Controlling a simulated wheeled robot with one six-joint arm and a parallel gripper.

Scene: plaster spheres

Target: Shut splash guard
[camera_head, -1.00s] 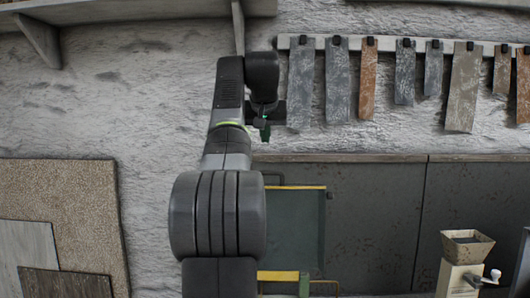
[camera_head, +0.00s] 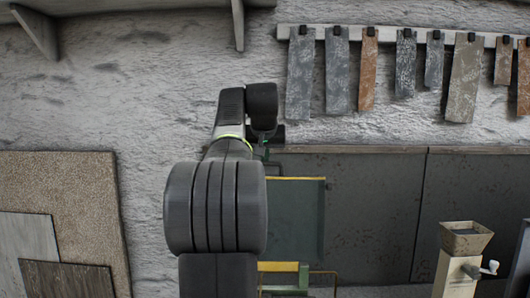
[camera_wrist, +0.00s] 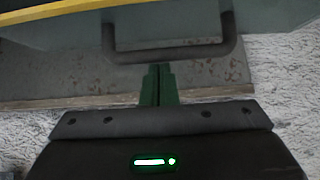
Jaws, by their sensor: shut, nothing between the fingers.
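The splash guard (camera_head: 297,225) is a grey-green panel with a yellow top edge, in front of the dark backing boards in the head view. My arm covers its left part. In the wrist view the guard (camera_wrist: 255,18) fills the top, with its yellow edge at upper left and a dark U-shaped handle (camera_wrist: 205,52) hanging into view. My gripper (camera_wrist: 160,68) has its green fingers shut together and empty, their tips at the handle's crossbar. I cannot tell whether they touch it. In the head view the fingers are mostly hidden behind my wrist.
Several stone and rust-coloured strips (camera_head: 337,70) hang from a wall rail above right. A hand grinder (camera_head: 462,255) stands at lower right. Textured panels (camera_head: 65,200) lean at left. A yellow and green frame piece (camera_head: 283,268) sits below the guard.

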